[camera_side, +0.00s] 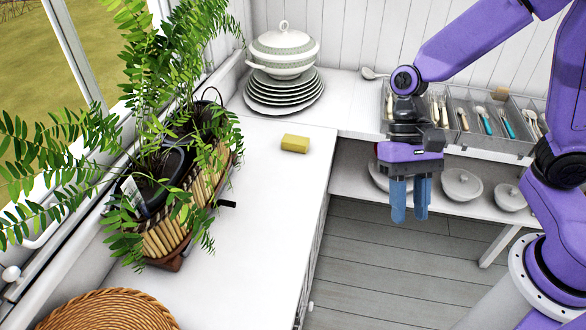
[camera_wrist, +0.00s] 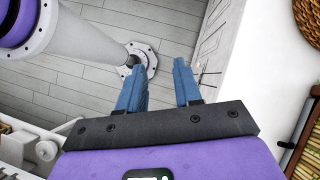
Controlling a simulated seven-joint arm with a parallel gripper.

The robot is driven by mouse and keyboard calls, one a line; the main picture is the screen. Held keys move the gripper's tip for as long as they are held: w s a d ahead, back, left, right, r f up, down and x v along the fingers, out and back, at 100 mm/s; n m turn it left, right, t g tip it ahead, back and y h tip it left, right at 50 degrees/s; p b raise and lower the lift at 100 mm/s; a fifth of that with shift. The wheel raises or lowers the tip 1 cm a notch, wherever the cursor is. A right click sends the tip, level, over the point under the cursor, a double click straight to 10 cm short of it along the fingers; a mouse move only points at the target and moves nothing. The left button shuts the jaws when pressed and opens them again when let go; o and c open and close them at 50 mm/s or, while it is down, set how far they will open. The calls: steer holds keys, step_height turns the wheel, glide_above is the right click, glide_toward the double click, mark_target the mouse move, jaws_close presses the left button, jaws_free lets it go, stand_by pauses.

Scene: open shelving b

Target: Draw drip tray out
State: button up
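A bamboo planter basket (camera_side: 165,238) with leafy green plants stands on the left side of the white counter. A reddish-brown base (camera_side: 172,264) shows under its front end; it may be the drip tray, mostly hidden by the basket and leaves. A short black handle-like bar (camera_side: 227,204) sticks out to the right from low on the basket's side. My gripper (camera_side: 410,218) is well to the right of it, past the counter's edge, pointing down over the floor. In the wrist view its blue fingers (camera_wrist: 159,66) are apart with nothing between them. The planter's edge (camera_wrist: 306,140) shows at far right there.
A yellow sponge (camera_side: 295,144) lies on the counter. Stacked plates (camera_side: 284,92) with a lidded tureen stand in the corner. A cutlery tray (camera_side: 480,146) is behind my gripper. A wicker piece (camera_side: 108,312) is at front left.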

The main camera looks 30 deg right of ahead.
steer(key=w+a+f+m+t+y, duration=0.1)
steer(key=w+a+f+m+y, duration=0.25)
steer(key=w+m, duration=0.4)
steer(key=w+a+f+m+t+y, duration=0.1)
steer(key=w+a+f+m+y, duration=0.2)
steer(key=w+m, duration=0.5)
steer(key=w+a+f+m+t+y, duration=0.1)
steer(key=w+f+m+y, duration=0.25)
steer(key=w+m, duration=0.45)
steer(key=w+d+f+m+t, duration=0.1)
steer(key=w+m+t, duration=0.1)
steer(key=m, duration=0.1)
steer(key=w+d+f+m+t+y, duration=0.1)
steer(key=w+f+m+t, duration=0.1)
steer(key=w+m, duration=0.1)
steer(key=w+d+f+m+t+y, duration=0.1)
steer(key=w+f+m+t, duration=0.1)
steer(key=m, duration=0.2)
steer(key=shift+w+d+f, duration=0.2)
steer(key=shift+d+f, duration=0.05)
steer(key=shift+d, duration=0.15)
steer(key=shift+a, duration=0.1)
steer(key=x, duration=1.7)
steer(key=shift+a+f, duration=0.1)
steer(key=shift+f, duration=0.05)
jaws_close()
